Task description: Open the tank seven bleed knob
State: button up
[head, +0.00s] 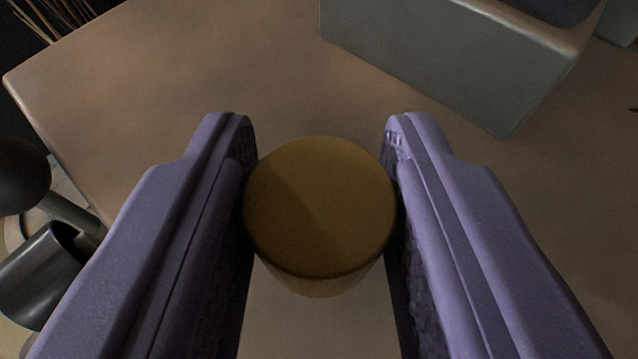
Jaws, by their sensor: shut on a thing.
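A round, brownish-yellow knob (320,205) sits between the two purple fingers of my gripper (320,200) in the middle of the head view. Its flat top faces the camera, and a little of its lower side shows below the rim. My gripper is shut on the knob, with a finger against its left and right sides. The knob's base and whatever it is mounted on are hidden. I see no label or number on it.
A brown table top (150,90) lies behind the knob, with a corner at the left. A grey-green box (450,65) stands at the upper right. A dark cylinder (42,275) and a dark rounded thing (20,175) are at the lower left, past the table edge.

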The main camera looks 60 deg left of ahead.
jog(key=n+g+b, duration=0.1)
jog(key=b, duration=0.1)
jog(key=n+g+y+b, duration=0.1)
jog(key=n+g+b, duration=0.1)
jog(key=shift+f, duration=0.3)
jog(key=shift+r+n+g+y+b, duration=0.15)
jog(key=shift+n+g+y+b, duration=0.4)
jog(key=shift+b, duration=0.45)
jog(key=shift+r+g, duration=0.15)
jog(key=shift+g, duration=0.1)
jog(key=o, duration=1)
jog(key=shift+w+a, duration=0.1)
jog(key=shift+a, duration=0.15)
jog(key=shift+c, duration=0.2)
jog(key=shift+d, duration=0.15)
jog(key=v, duration=0.7)
jog(key=shift+d+r, duration=0.15)
jog(key=shift+d, duration=0.15)
